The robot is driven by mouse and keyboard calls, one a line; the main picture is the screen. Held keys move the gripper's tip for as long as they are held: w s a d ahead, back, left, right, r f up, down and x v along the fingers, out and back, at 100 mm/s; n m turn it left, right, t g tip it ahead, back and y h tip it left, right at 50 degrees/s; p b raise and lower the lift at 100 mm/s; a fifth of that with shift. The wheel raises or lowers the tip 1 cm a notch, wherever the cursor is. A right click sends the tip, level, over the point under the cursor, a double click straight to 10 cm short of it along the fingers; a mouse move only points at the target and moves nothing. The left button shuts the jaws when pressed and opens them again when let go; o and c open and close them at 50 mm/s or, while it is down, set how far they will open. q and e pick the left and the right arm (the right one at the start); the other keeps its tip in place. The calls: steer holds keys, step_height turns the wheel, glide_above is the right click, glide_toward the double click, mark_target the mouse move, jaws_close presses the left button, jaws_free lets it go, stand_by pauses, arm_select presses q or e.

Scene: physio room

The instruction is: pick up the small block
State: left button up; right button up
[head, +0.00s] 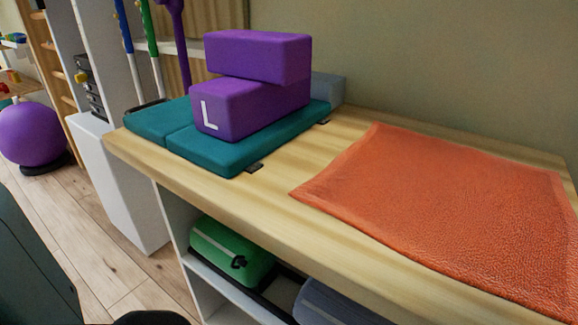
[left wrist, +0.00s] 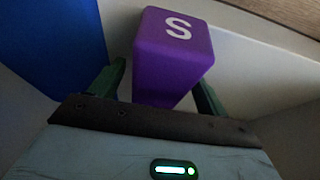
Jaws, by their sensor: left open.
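The small block, purple with a white S on its end face (left wrist: 178,32), shows in the left wrist view. My left gripper (left wrist: 161,75) is open, with one finger on each side of the block. I cannot tell whether either finger touches it. In the head view, a purple block marked L (head: 243,108) lies on a folded teal mat (head: 215,155) on the wooden top. Another purple block (head: 258,57) lies across it, with no letter visible. The S face is not visible in the head view. My right gripper is in neither view.
An orange towel (head: 440,205) covers the right of the wooden top (head: 290,172). Below it are a green case (head: 232,252) and a grey-blue roll (head: 330,302). A blue object (left wrist: 50,45) stands left of the S block, beside a pale surface (left wrist: 255,65).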

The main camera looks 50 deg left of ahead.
arm_select(q)
steer(key=shift+c, duration=0.3)
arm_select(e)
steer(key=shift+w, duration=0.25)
arm_select(q)
steer(key=c, duration=1)
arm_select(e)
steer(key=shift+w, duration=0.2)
arm_select(q)
steer(key=shift+r, duration=0.1)
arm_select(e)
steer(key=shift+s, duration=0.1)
